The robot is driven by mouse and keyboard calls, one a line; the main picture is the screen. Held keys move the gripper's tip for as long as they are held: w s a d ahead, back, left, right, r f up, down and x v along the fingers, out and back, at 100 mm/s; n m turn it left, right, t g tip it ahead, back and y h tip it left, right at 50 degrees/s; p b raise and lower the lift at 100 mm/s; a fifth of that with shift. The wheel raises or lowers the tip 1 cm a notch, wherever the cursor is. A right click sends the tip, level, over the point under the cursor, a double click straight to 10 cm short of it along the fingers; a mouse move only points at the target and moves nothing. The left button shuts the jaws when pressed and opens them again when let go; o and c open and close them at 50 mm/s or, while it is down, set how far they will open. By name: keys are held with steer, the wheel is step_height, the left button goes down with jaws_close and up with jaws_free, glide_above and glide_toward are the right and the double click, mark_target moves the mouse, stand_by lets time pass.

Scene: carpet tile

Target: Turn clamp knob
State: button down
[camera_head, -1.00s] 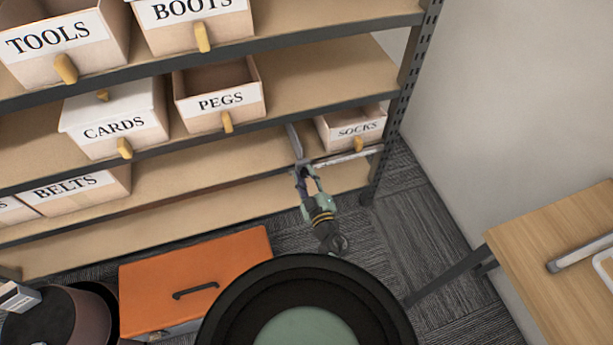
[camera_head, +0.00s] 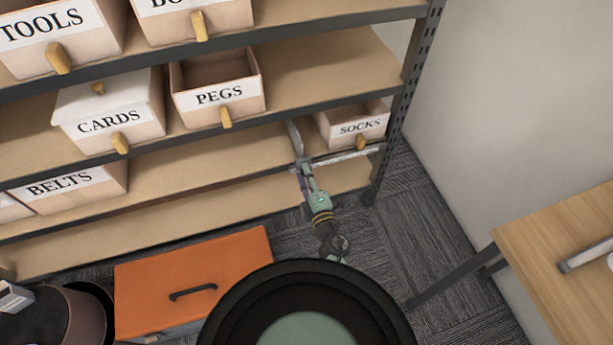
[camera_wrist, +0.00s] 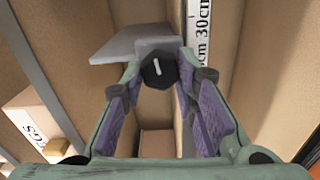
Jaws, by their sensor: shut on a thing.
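The clamp (camera_wrist: 125,45) is grey metal with a flat plate and sits at the front edge of a lower shelf. It also shows in the head view as a thin upright grey piece (camera_head: 295,138). Its dark faceted knob (camera_wrist: 158,71) has a white line mark, which stands near upright, tilted slightly, in the wrist view. My gripper (camera_wrist: 160,72) has its green fingers with purple pads on both sides of the knob and is shut on it. In the head view my gripper (camera_head: 304,172) reaches the clamp from the front, and the knob is hidden there.
A ruler (camera_wrist: 200,35) marked 30 cm runs along the shelf edge beside the clamp. The SOCKS bin (camera_head: 352,127) stands close right of the clamp, and the PEGS bin (camera_head: 218,97) is on the shelf above. An orange box (camera_head: 190,285) is on the floor.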

steer(key=shift+n, duration=0.6)
steer(key=c, duration=1.3)
jaws_free()
